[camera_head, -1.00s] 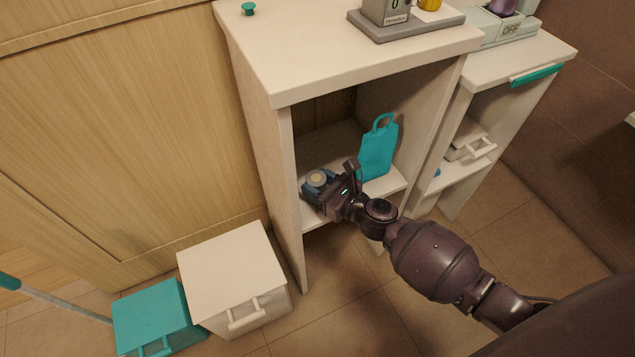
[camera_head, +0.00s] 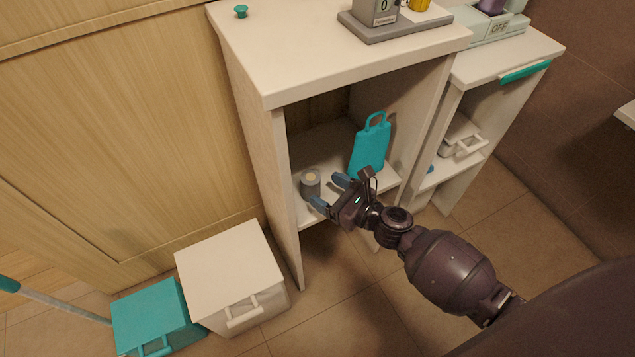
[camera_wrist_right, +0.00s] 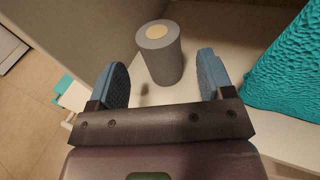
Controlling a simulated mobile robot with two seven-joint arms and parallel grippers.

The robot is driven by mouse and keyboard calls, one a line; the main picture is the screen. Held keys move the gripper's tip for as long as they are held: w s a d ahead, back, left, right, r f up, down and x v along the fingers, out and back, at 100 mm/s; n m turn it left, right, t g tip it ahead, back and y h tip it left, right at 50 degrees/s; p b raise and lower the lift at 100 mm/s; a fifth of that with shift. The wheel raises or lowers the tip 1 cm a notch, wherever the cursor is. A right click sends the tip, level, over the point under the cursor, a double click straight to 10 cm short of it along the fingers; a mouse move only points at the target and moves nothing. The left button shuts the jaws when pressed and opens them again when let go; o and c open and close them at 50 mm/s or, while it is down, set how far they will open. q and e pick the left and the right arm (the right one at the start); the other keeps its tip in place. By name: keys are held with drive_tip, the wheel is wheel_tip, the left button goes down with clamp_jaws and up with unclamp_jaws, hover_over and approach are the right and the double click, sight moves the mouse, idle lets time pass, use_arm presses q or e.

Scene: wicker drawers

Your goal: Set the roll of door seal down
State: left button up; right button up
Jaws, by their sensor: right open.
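The roll of door seal (camera_head: 311,185) is a grey cylinder with a pale yellowish centre on top. It stands upright on the white shelf (camera_head: 385,186) inside the open cabinet, near the left wall. My right gripper (camera_head: 330,191) is open and empty, just in front of the roll. In the right wrist view the roll (camera_wrist_right: 160,54) stands beyond the two blue fingertips (camera_wrist_right: 162,82), clear of both. My left gripper is not in view.
A teal bag-like item (camera_head: 370,146) with a handle stands on the same shelf, right of the roll. The cabinet's left wall (camera_head: 252,145) is close by. A white box (camera_head: 232,270) and a teal box (camera_head: 157,318) stand on the floor.

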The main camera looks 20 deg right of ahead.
drive_tip(key=v, duration=0.7)
drive_tip(key=shift+p, duration=0.35)
drive_tip(key=shift+r, duration=0.1)
